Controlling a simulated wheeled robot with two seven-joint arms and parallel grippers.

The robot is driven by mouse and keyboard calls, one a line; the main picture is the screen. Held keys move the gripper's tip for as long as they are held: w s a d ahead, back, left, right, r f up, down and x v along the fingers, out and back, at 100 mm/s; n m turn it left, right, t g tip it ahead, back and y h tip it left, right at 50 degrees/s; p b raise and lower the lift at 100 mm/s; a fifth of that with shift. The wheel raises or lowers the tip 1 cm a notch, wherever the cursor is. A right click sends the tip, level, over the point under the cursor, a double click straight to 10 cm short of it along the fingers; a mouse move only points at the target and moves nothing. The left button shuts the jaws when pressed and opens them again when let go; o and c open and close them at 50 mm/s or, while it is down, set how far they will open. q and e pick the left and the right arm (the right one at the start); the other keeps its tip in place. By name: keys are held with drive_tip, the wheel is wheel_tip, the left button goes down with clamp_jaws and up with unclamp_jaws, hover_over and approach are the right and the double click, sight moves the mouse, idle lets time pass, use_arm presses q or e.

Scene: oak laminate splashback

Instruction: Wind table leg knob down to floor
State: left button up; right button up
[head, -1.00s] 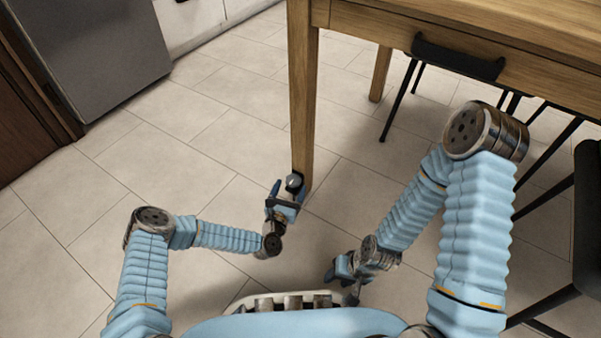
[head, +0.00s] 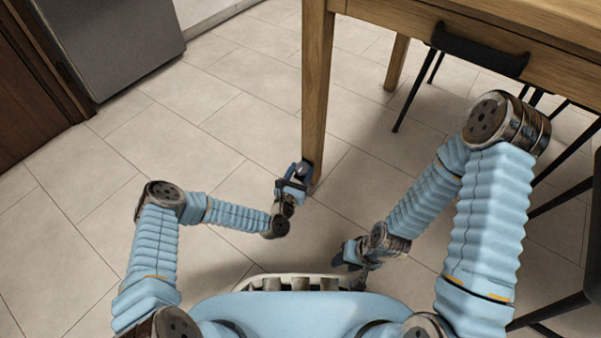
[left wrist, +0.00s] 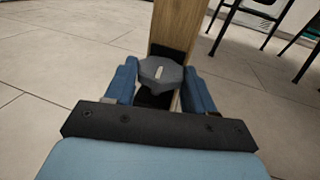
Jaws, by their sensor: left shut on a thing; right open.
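The wooden table leg (head: 316,90) stands at the near corner of the wooden table (head: 430,28). A grey knob (left wrist: 160,75) with a pale mark on its top sits at the foot of the leg; it also shows small in the head view (head: 301,170). My left gripper (head: 295,178) is at the foot of the leg. In the left wrist view its two blue fingers (left wrist: 160,88) are on either side of the knob, shut on it. The knob's underside and its gap to the floor are hidden. My right gripper (head: 352,258) is open and empty, low over the floor, right of the leg.
Black chairs (head: 570,220) stand at the right, partly under the table. A grey appliance (head: 125,40) stands at the back left. The tiled floor (head: 230,130) left of the leg is clear.

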use_arm(q)
drive_tip(key=shift+a+h, duration=0.1)
drive_tip(key=shift+h, duration=0.2)
drive_tip(key=m+g+h, duration=0.2)
drive_tip(key=h, duration=0.1)
drive_tip(key=shift+w+a+m, duration=0.15)
drive_tip(key=shift+a+m, duration=0.05)
drive_tip(key=shift+m, duration=0.2)
drive_tip(key=shift+w+a+m+g+h, duration=0.1)
drive_tip(key=shift+a+m+g+h, duration=0.05)
drive_tip(key=shift+m+g+h, duration=1.6)
drive_tip(key=shift+h, duration=0.35)
drive_tip(key=o, duration=1)
drive_tip(key=shift+o, duration=0.2)
drive_tip(key=p+v, duration=0.1)
drive_tip(key=v, duration=1.2)
drive_tip(key=shift+s+a, duration=0.25)
drive_tip(key=shift+a, duration=0.05)
drive_tip(key=shift+r, duration=0.1)
